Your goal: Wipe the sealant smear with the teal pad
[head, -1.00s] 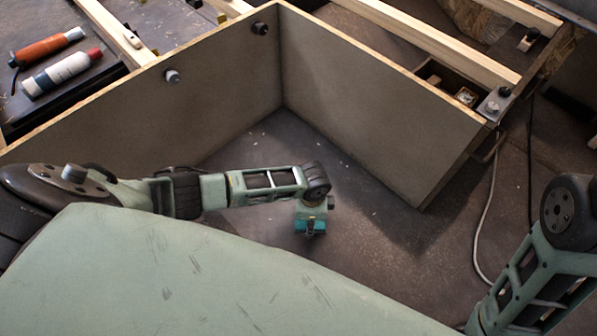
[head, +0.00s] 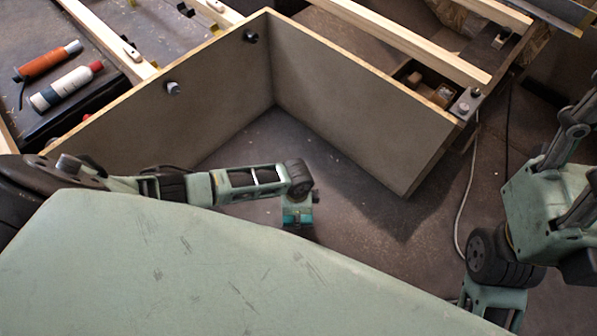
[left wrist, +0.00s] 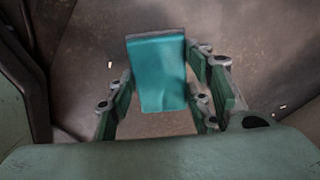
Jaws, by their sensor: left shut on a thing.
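The teal pad (left wrist: 160,75) sits between the fingers of my left gripper (left wrist: 163,92) in the left wrist view. The gripper is shut on it. In the head view my left gripper (head: 298,208) hangs over the dark floor inside the panel corner. The pad is only a small teal patch there, and I cannot tell whether it touches the surface. I cannot make out the sealant smear in either view.
Two tall grey panels (head: 350,110) with pale top edges meet in a corner behind the left gripper. A dark tray (head: 110,92) at the upper left holds an orange tool (head: 48,60) and a white bottle (head: 66,85). A pale cable (head: 463,205) runs down at the right.

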